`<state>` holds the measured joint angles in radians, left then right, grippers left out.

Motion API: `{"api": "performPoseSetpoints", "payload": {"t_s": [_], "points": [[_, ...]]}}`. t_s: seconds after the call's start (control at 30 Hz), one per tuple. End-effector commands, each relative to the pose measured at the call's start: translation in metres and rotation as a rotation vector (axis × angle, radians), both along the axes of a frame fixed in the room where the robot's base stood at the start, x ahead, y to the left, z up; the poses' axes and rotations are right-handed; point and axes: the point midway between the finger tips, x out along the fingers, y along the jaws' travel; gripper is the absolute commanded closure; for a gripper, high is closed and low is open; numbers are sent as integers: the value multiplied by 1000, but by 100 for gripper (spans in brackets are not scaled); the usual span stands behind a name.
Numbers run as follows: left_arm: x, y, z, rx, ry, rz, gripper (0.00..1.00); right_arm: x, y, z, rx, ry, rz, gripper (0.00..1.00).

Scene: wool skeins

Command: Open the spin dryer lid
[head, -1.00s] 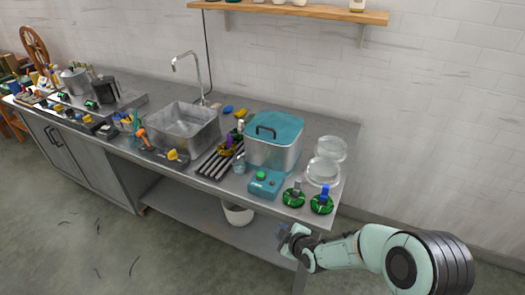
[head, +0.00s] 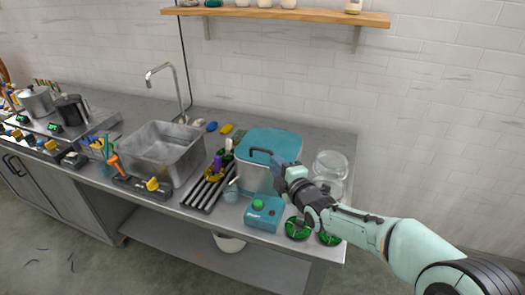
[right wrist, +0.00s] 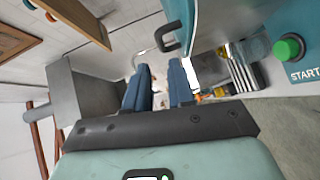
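The spin dryer is a metal tub (head: 255,178) with a teal lid (head: 285,140), shut, on the right part of the counter. A black handle (head: 258,153) stands on the lid. My right gripper (head: 279,164) is at the lid's front right, close to the handle, and hides part of the tub. In the right wrist view its two blue fingers (right wrist: 160,72) are apart with nothing between them. There the handle (right wrist: 168,38) shows just beyond the fingertips, on the teal lid (right wrist: 210,25). My left gripper is not in view.
A teal box with a green START button (head: 258,205) stands in front of the dryer. Glass jars (head: 331,163) and green round items (head: 297,228) are to the right. A sink (head: 163,150) and a slatted rack (head: 207,188) lie left. A wooden shelf (head: 290,15) hangs above.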

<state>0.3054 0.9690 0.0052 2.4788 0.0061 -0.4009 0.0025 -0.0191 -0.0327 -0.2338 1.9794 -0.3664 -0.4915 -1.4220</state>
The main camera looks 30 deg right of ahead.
Motion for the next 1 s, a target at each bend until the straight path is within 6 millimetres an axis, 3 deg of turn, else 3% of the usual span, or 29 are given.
{"api": "performPoseSetpoints", "payload": {"t_s": [0.2,0.43,0.87,0.93,1.0], "points": [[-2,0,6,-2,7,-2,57,48,-3,-6,-1,2,0,77],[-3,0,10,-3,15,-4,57,80,-6,-10,0,2,-1,77],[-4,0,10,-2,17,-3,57,89,-6,-12,1,2,0,77],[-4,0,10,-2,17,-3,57,89,-6,-12,1,2,0,100],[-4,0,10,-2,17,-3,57,89,-6,-12,1,2,0,100]]}}
